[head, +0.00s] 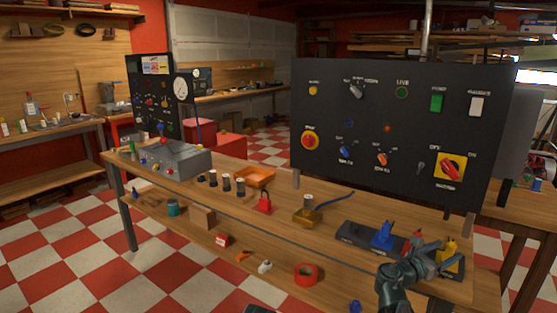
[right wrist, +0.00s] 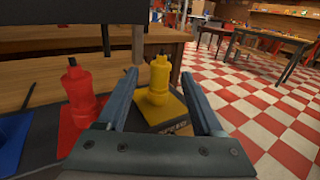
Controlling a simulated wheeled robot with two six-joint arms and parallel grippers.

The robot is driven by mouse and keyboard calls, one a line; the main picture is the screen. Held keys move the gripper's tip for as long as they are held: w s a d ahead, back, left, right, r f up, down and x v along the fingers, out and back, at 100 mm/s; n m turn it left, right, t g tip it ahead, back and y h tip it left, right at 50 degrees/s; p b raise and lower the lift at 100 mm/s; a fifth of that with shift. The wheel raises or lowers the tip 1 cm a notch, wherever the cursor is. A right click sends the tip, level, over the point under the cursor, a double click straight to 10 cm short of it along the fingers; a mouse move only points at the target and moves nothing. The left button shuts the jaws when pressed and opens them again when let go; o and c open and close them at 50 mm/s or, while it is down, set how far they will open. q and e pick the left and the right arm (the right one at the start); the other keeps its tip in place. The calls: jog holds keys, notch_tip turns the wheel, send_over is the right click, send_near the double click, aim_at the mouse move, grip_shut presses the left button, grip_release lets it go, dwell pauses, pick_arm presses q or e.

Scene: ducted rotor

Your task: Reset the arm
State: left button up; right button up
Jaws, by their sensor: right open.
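My right gripper (head: 448,256) is over the near right end of the workbench, beside the dark tray with coloured bottle-shaped pieces. Its two fingers (right wrist: 160,76) are spread apart in the right wrist view. A yellow piece (right wrist: 157,84) on a yellow square base shows between and beyond the fingers. It stands upright and is not gripped; the head view shows it as well (head: 450,250). A red piece (right wrist: 78,95) stands left of the fingers. A blue piece (head: 382,238) stands further left on the tray. My left gripper is not in view.
A black control panel (head: 400,115) stands along the back of the workbench (head: 330,222). A brass-coloured block (head: 306,215) with a cylinder, a red padlock-shaped thing (head: 265,204) and an orange tray (head: 256,176) lie further left. Red-and-white floor is open beyond the bench's right end.

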aim_at(448, 250)
jog(key=shift+x, duration=1.7)
jog(key=shift+r, duration=0.1)
jog(key=shift+a, duration=0.15)
jog(key=v, duration=1.4)
jog(key=x, duration=1.4)
jog(key=shift+w, duration=0.1)
notch_tip(448, 250, up, 7)
jog(key=p, duration=0.6)
jog(key=shift+p, duration=0.4)
jog(key=shift+r+p, duration=0.25)
jog(key=shift+p, duration=0.15)
jog(key=shift+a+t, duration=0.3)
jog(key=shift+a, duration=0.1)
jog(key=shift+a+f+n+y, duration=0.1)
jog(key=shift+a+n+y, duration=0.2)
jog(key=shift+a, duration=0.15)
